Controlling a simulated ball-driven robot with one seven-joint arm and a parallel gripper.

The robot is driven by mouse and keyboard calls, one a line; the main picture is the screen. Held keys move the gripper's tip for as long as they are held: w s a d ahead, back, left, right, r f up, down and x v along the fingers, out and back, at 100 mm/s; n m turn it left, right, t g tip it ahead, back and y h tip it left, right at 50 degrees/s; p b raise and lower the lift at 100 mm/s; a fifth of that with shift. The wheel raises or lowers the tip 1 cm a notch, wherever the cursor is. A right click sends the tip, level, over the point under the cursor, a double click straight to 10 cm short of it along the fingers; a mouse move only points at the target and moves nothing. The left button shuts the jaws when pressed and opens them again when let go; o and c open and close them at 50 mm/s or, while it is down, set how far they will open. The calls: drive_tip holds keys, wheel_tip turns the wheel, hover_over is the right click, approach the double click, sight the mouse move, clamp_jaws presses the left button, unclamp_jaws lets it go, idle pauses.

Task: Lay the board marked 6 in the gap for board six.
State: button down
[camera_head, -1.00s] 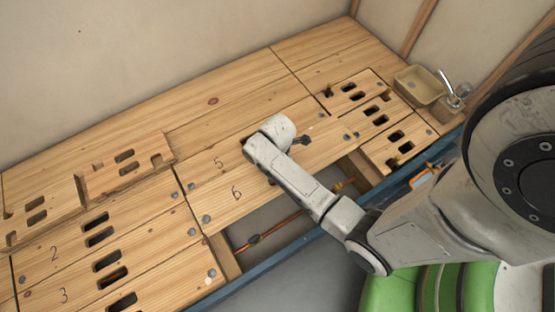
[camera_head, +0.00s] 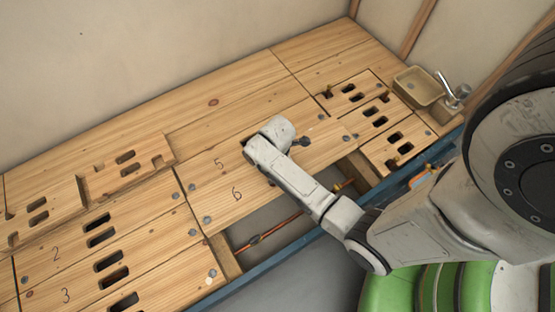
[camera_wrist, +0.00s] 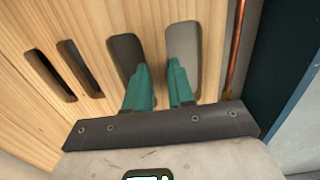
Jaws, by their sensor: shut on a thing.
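The board marked 6 (camera_head: 222,208) lies alongside the board marked 5 (camera_head: 203,169) in the head view. In front of it an open gap (camera_head: 275,216) shows a copper pipe and a cross timber. In the wrist view my gripper (camera_wrist: 160,72) has its two teal fingers in neighbouring slots of the slotted board (camera_wrist: 213,70) beside the pipe, shut on the strip of wood between them. This appears to be board 6. In the head view my arm hides the fingers and the board's middle. Whether the board is raised is hard to tell.
Boards marked 2 (camera_head: 40,262) and 3 (camera_head: 50,296) lie at the left. Slotted boards (camera_head: 395,143) and a tan basin with a tap (camera_head: 418,86) are at the right. A blue rail (camera_head: 290,252) runs along the front edge. Bolt heads stand at the board ends.

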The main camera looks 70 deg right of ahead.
drive_tip(key=shift+f+b, duration=0.65)
drive_tip(key=shift+f, duration=0.9)
drive_tip(key=shift+p, duration=0.4)
drive_tip(key=shift+f, duration=0.2)
idle(0.6)
drive_tip(key=c, duration=0.9)
unclamp_jaws()
drive_tip(key=shift+s+f, duration=0.1)
wheel_tip(320, 180, up, 11)
drive_tip(key=p, duration=0.5)
drive_tip(key=shift+p, duration=0.4)
drive_tip(key=shift+a, duration=0.1)
